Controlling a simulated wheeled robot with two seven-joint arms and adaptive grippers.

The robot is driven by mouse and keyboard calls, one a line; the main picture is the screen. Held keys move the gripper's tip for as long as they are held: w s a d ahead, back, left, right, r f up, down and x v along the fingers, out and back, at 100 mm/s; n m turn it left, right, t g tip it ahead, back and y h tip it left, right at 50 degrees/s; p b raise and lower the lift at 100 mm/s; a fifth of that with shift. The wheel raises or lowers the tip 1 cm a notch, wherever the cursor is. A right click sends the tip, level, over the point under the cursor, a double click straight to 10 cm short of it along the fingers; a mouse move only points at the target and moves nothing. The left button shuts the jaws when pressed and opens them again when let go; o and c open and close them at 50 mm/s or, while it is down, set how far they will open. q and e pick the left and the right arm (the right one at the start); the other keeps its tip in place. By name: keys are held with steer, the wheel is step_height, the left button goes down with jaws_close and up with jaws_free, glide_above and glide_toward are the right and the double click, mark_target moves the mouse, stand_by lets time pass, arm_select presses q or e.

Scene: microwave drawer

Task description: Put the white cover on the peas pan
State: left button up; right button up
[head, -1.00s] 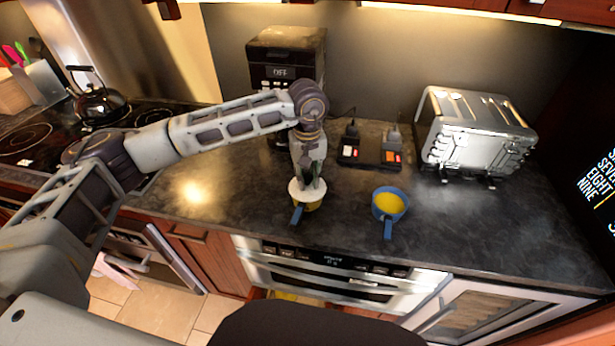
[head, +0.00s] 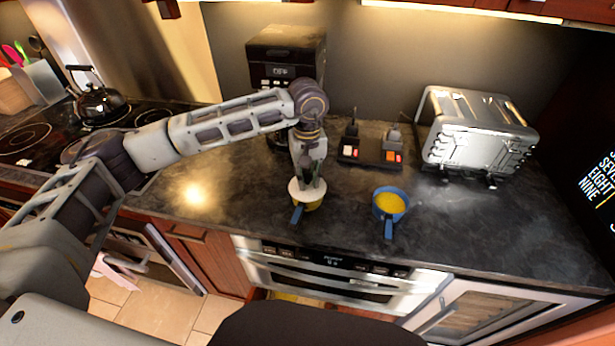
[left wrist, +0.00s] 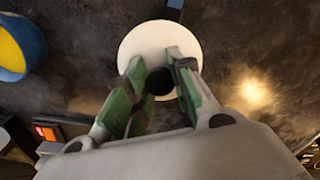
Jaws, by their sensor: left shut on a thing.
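The white round cover (head: 294,190) is held at its dark knob by my left gripper (head: 308,184), which is shut on it. In the left wrist view the cover (left wrist: 138,46) shows beyond the fingers (left wrist: 160,82). It is over a pan with a blue handle (head: 297,215), whose yellow part shows below the cover's near right edge. The cover hides most of this pan and its contents; I cannot tell whether it rests fully on the rim. A second blue pan (head: 389,202) with yellow contents stands uncovered to the right. My right gripper is out of view.
A coffee maker (head: 286,58) and a dark device with lit buttons (head: 370,152) stand behind. A kettle (head: 98,102) sits on the stove. The counter's front edge runs close before the pans. Counter between pans and toaster is clear.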

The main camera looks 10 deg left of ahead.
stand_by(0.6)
arm_select(q)
steer(key=o, duration=1.4)
steer(key=shift+r, duration=0.1)
steer(key=shift+r+p, duration=1)
steer(key=shift+r, duration=2.4)
steer(key=shift+f, duration=0.1)
